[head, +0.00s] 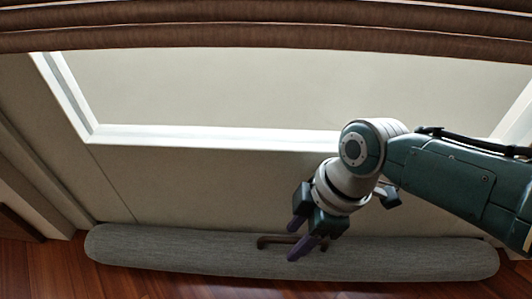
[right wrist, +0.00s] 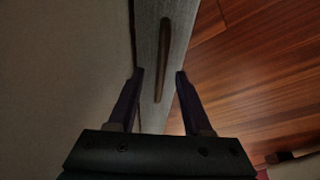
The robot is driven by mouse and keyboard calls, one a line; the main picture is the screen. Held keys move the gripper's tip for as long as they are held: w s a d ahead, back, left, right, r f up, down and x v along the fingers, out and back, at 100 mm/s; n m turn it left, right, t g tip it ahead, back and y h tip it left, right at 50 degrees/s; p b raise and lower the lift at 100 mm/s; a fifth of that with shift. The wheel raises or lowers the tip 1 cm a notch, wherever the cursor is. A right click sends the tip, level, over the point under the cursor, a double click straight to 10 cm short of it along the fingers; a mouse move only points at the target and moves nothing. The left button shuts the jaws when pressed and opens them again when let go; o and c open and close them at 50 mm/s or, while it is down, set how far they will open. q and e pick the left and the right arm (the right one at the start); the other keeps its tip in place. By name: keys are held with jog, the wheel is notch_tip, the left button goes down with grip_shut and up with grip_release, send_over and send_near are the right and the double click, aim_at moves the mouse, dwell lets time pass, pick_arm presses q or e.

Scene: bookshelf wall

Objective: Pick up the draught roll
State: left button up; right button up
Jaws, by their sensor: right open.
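The draught roll (head: 180,250) is a long grey fabric cylinder lying on the floor along the foot of the wall. It has a brown handle (head: 272,240) near its middle. My right gripper (head: 296,240) is over the roll beside the handle, fingers pointing down. In the right wrist view the roll (right wrist: 150,50) runs up the picture with the brown handle (right wrist: 162,65) on it. The two dark fingers (right wrist: 157,78) are open, one on each side of the handle's line, with nothing between their tips that they grip. My left gripper is not in view.
A pale panelled wall with a white-framed window (head: 210,135) stands behind the roll. A brown curtain or blind (head: 260,38) crosses the top. Reddish wooden floor (head: 50,275) lies free in front of the roll.

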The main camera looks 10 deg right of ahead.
jog(key=shift+f, duration=0.25)
jog(key=shift+c, duration=0.4)
grip_shut()
jog(key=shift+r, duration=0.1)
dwell(1.1)
